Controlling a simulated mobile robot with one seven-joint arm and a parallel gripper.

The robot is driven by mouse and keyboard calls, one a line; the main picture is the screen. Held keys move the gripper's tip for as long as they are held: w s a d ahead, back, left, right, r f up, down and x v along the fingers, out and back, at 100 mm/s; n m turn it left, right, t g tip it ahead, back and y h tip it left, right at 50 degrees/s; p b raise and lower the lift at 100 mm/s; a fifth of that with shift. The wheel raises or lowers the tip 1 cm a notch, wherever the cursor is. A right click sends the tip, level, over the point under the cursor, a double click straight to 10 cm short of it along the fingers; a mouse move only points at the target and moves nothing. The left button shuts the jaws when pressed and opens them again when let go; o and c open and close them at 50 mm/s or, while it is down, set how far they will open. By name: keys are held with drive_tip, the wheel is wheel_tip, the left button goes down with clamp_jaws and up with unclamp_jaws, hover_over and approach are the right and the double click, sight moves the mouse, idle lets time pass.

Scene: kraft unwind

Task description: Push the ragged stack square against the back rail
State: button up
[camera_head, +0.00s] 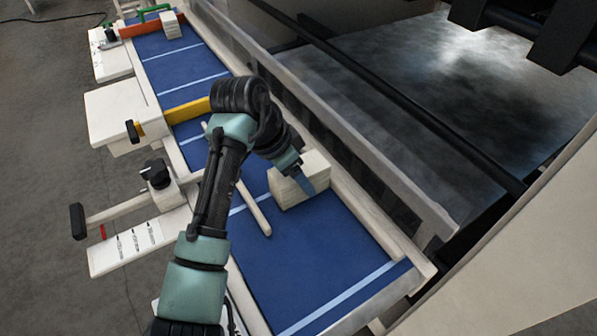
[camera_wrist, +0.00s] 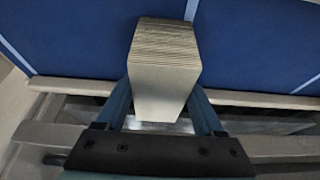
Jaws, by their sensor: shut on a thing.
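A pale stack of sheets (camera_head: 288,192) stands on the blue bed (camera_head: 310,250), beside the beige back rail (camera_head: 365,212). My gripper (camera_head: 303,180) reaches down over it from the left. In the wrist view, the stack (camera_wrist: 165,50) sits between the two blue fingers of my gripper (camera_wrist: 161,100), which are shut on its sides. Its layered edges show as fine lines, and its top end looks fairly even. The stack hides part of the rail (camera_wrist: 50,134) there, so I cannot tell whether they touch.
A pale rod (camera_head: 253,208) lies over the bed left of the stack. A yellow bar (camera_head: 187,111) crosses the bed farther back. Another pale stack (camera_head: 170,25) stands at the far end by an orange bar (camera_head: 145,27). The near bed is clear.

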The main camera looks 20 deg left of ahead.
drive_tip(key=o, duration=1.4)
drive_tip(key=shift+a, duration=0.1)
drive_tip(key=shift+s, duration=0.1)
drive_tip(key=v, duration=1.3)
drive_tip(key=shift+f, duration=0.1)
